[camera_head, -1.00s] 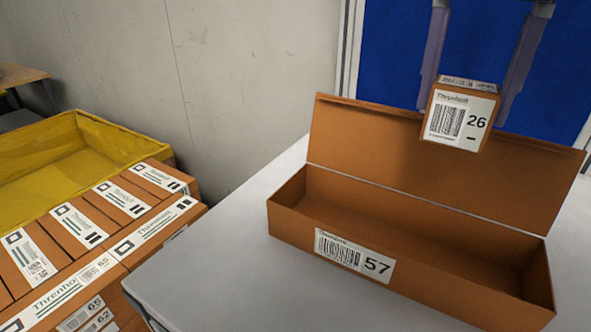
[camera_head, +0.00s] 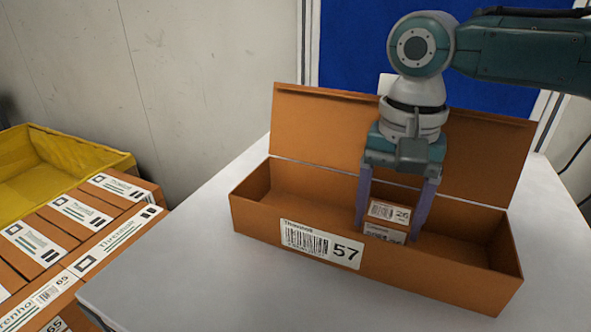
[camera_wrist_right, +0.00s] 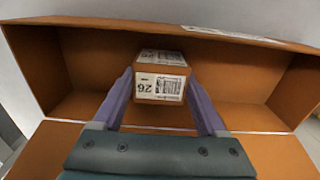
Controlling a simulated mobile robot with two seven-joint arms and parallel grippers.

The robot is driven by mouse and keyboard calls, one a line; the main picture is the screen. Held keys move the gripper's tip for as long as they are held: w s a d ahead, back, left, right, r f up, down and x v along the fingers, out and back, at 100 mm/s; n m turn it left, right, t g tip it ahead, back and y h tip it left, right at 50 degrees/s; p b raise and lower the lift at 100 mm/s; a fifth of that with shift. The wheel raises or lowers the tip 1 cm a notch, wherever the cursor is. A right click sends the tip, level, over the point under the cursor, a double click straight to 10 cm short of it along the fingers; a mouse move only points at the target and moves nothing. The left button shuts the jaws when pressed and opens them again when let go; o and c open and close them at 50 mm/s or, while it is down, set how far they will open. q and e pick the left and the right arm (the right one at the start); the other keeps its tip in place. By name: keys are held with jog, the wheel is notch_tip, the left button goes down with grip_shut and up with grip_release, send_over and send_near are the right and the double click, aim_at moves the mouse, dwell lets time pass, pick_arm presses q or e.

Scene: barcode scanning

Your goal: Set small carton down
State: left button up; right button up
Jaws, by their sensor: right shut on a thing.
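The small carton (camera_head: 389,213), brown with a white label reading 26, is between the two purple fingers of my right gripper (camera_head: 392,222). My right gripper is shut on it and points down inside the open long box (camera_head: 292,265) labelled 57. In the right wrist view the small carton (camera_wrist_right: 161,80) sits between the fingers, over the floor of the long box (camera_wrist_right: 90,104). Its lower part is behind the box's front wall in the head view, so I cannot tell whether it touches the floor. My left gripper is not in view.
The long box stands on a white table (camera_head: 190,262) with its lid (camera_head: 320,125) raised at the back. The left part of the box's inside is empty. At the left, several labelled cartons (camera_head: 75,225) lie beside a yellow bin (camera_head: 70,155).

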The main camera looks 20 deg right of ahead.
aim_at(388, 213)
jog(key=shift+f, duration=0.2)
jog(key=o, duration=1.5)
jog(key=shift+c, duration=0.2)
notch_tip(388, 213, up, 12)
jog(key=p, duration=0.1)
jog(key=shift+r, duration=0.15)
